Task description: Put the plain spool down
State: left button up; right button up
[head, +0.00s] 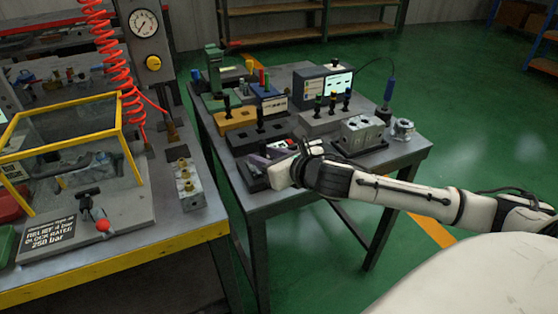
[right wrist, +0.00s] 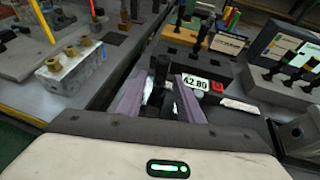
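My right gripper (head: 262,160) is at the near left part of the dark work table, low over a dark block. In the right wrist view its two purple fingers (right wrist: 160,95) stand apart. Between them is an upright dark spool-like part (right wrist: 161,68) with a black top and a bright metal section lower down. Gaps seem to show between it and the fingers, so the fingers look open around it. Its lower end is partly hidden, and I cannot tell what it stands on. In the head view the hand hides it. My left gripper is not in view.
A readout marked 42.80 (right wrist: 195,84) is close right of the fingers. Orange (head: 234,119) and grey (head: 320,121) racks stand behind; a metal valve block (head: 362,133) is to the right. Another block with brass fittings (head: 188,185) is on the left bench, across a gap.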

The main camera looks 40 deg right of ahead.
jog(key=v, duration=1)
jog(key=s+a+f+m+g, duration=0.2)
jog(key=s+f+m, duration=0.2)
jog(key=f+m, duration=0.5)
jog(key=s+a+f+m+g, duration=0.1)
jog(key=s+a+f+m, duration=0.1)
jog(key=s+f+m, duration=0.5)
jog(key=s+a+f+m+g+y, duration=0.1)
jog(key=s+a+f+m, duration=0.2)
jog(key=a+f+m, duration=0.3)
jog(key=s+a+f+m+g+y, duration=0.1)
jog(key=s+a+f+m, duration=0.2)
jog(key=a+f+m, duration=0.4)
jog(key=a+m+p, duration=0.1)
jog(key=m, duration=0.3)
jog(key=shift+s+a+f+m+y, duration=0.3)
jog(key=shift+s+a+y, duration=0.05)
jog(key=shift+a+y, duration=0.05)
